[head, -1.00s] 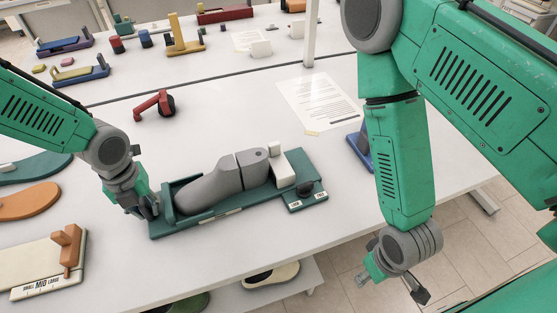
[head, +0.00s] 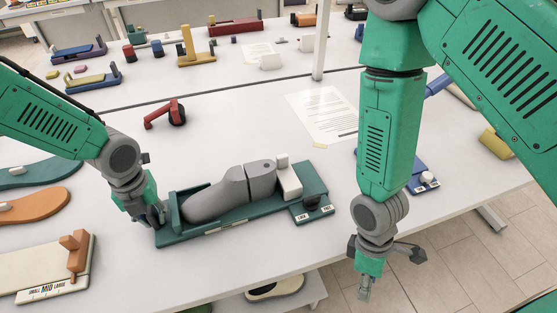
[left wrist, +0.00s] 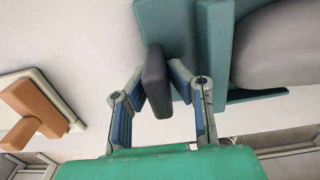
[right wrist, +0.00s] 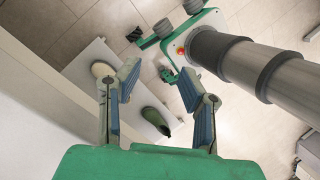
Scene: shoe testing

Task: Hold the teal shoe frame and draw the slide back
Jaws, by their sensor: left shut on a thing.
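The teal shoe frame (head: 230,223) lies on the near table with a grey split foot form (head: 225,192) in it. A cream block (head: 289,180) stands against the form's right end. A black knob (head: 311,201) sits on a labelled plate at the frame's right. My left gripper (head: 156,216) is at the frame's left end. In the left wrist view its fingers (left wrist: 157,90) are shut on a dark grey tab (left wrist: 156,78) at the end of the teal frame (left wrist: 212,60). My right gripper (head: 378,268) is open and empty, beyond the table's front edge.
A blue device (head: 418,175) stands to the right behind my right arm. A paper sheet (head: 325,113) and a red-handled tool (head: 168,113) lie behind the frame. A cream gauge (head: 50,272) is at the left front. A shelf with shoes (right wrist: 120,100) is below the table.

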